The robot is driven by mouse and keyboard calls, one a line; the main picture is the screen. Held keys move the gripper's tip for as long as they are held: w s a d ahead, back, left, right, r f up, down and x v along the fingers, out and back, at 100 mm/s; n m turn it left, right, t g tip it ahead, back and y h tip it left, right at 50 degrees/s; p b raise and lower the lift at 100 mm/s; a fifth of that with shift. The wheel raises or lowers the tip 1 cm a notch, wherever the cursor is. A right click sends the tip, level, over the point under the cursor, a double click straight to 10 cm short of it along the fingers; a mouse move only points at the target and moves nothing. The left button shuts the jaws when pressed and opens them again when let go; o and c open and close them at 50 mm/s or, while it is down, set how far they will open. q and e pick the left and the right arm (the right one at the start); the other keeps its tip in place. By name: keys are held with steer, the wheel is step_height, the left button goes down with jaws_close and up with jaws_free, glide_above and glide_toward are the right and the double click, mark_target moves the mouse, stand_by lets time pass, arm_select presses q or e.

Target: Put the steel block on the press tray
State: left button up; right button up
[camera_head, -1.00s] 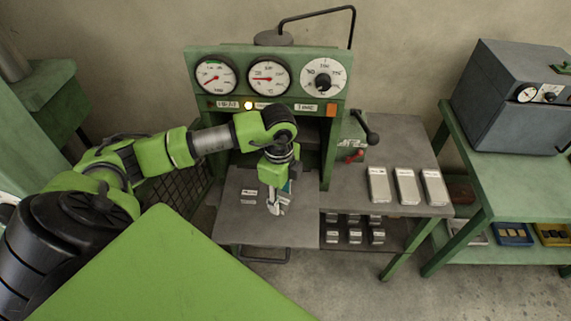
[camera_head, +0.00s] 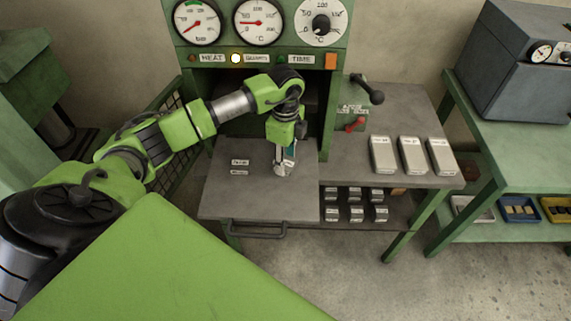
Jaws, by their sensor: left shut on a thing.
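The press tray (camera_head: 225,199) is a flat grey plate with a front handle, pulled out below the green press opening. Two small labels lie on its left half. My left gripper (camera_head: 283,169) points down over the tray's right half, close to its surface. It is shut on a small pale metallic thing, most likely the steel block, which the fingers largely hide. I cannot tell whether that thing touches the tray. My right gripper is not in view.
Three silver blocks (camera_head: 412,155) stand on the grey bench right of the tray. A grey oven (camera_head: 520,65) stands at the right. The tray's left half is mostly clear.

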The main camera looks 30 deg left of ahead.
mark_target(286, 162)
arm_select(q)
steer(key=shift+f, duration=0.3)
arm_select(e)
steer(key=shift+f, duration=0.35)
arm_select(q)
steer(key=shift+f, duration=0.15)
steer(key=o, duration=1.5)
step_height(286, 162, up, 12)
steer(key=p, duration=0.9)
steer(key=shift+r, duration=0.2)
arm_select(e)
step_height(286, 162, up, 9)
